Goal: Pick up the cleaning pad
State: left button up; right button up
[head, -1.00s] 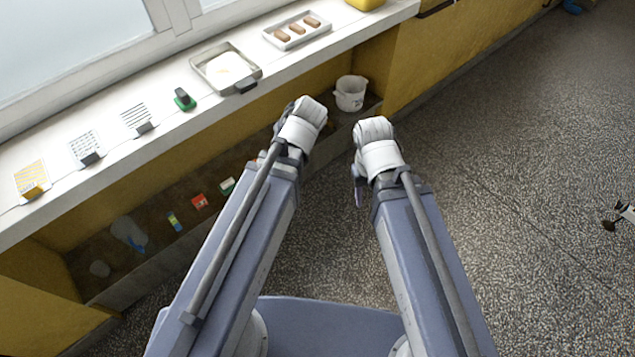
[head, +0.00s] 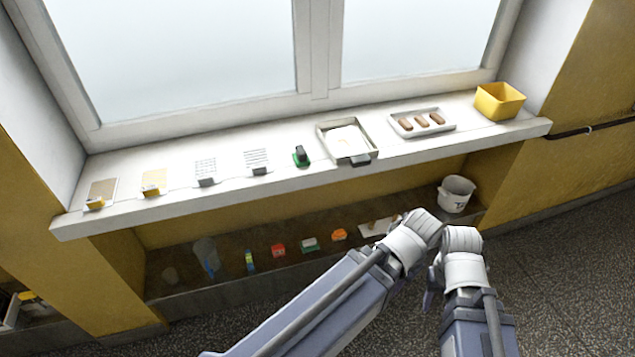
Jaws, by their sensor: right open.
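A green pad with a dark handle (head: 301,156), which looks like the cleaning pad, sits on the white window sill (head: 395,165) left of the metal tray. My left arm reaches in from below, its wrist in front of the lower shelf; its gripper is hidden behind the wrist. My right gripper (head: 430,287) shows only as a small dark part beside the right wrist; it is open, low and well away from the pad. Neither gripper is near the sill top.
The sill also holds a metal tray (head: 322,135), a tray with brown bars (head: 446,128), a yellow bin (head: 500,101) and several mesh cards with clips. The lower shelf holds small boxes and a white bucket (head: 456,194). Speckled floor lies clear at right.

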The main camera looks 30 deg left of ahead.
aim_at(300, 159)
jog(key=k+j+u, duration=0.1)
jog(key=u, duration=0.9)
